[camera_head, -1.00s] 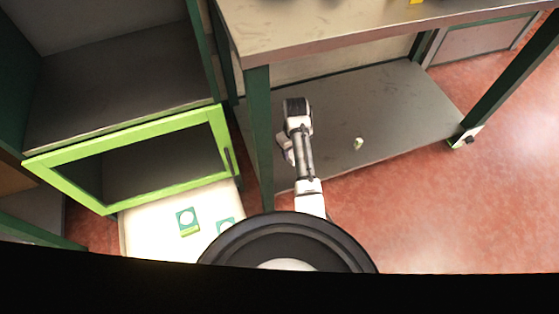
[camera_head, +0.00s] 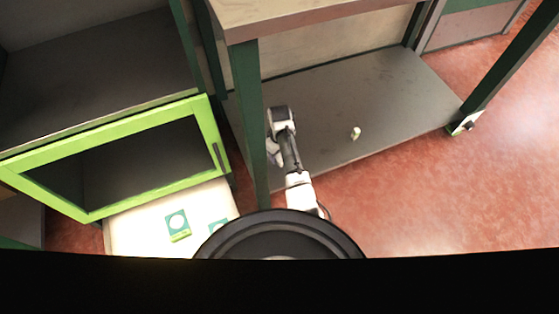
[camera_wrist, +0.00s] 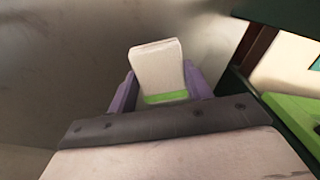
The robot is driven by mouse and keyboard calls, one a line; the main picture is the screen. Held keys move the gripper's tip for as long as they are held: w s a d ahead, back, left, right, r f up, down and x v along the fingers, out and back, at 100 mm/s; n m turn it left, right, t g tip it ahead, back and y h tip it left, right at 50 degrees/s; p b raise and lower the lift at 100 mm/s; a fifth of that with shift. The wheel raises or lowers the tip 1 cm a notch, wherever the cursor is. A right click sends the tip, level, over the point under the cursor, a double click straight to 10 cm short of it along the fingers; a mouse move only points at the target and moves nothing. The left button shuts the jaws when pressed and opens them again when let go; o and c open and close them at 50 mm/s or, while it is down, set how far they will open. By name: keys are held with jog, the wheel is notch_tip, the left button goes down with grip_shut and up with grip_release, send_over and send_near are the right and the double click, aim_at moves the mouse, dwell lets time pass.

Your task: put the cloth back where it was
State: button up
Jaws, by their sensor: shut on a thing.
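The cloth (camera_wrist: 157,68) is a pale, folded-looking piece in the wrist view, with a green band low down beside the jaws. My gripper (camera_wrist: 160,84) has purple fingers on both sides of it and is shut on it. The cloth stands out beyond the fingertips. In the head view my gripper (camera_head: 273,151) is small and partly hidden by my arm. It is over the left part of the table's lower shelf, close to the green leg. I cannot make out the cloth there.
The grey lower shelf (camera_head: 390,95) holds a small pale object (camera_head: 355,133). A green table leg (camera_head: 250,110) stands left of my arm, and the tabletop (camera_head: 290,14) overhangs. An open green-framed door (camera_head: 110,130) and a white surface with green-and-white items (camera_head: 177,225) are at left.

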jog(key=shift+f+b, duration=0.65)
jog(key=shift+f, duration=1.65)
jog(key=shift+f, duration=0.15)
jog(key=o, duration=0.9)
jog(key=shift+o, duration=0.2)
notch_tip(320, 180, up, 12)
jog(key=p, duration=0.3)
jog(key=shift+p, duration=0.35)
